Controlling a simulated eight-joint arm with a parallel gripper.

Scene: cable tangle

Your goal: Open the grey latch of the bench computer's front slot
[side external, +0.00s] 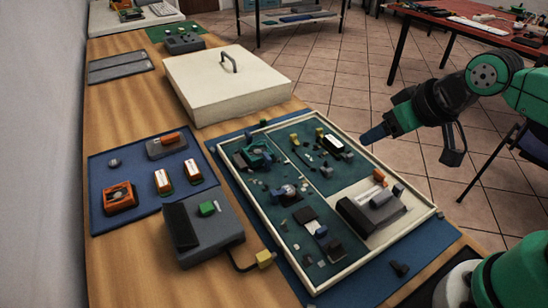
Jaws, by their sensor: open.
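The bench computer appears to be the shallow, cream-rimmed open case (262,213) on the blue mat, with teal boards and many small parts inside. A dark grey unit (368,219) with a smaller grey block (382,198) on top sits at its right end. I cannot tell which grey part is the latch, or make out the front slot. My gripper (368,136) is in the air past the case's far right edge, its dark blue tip pointing left and down. It appears apart from the case and holds nothing that I can see. Its jaws are open, though the gap is too small to see.
A cream lid (215,88) with a handle lies behind the case. A blue mat (135,206) with orange and white parts lies left. A dark grey box (203,233) has a cable to a yellow plug (264,259).

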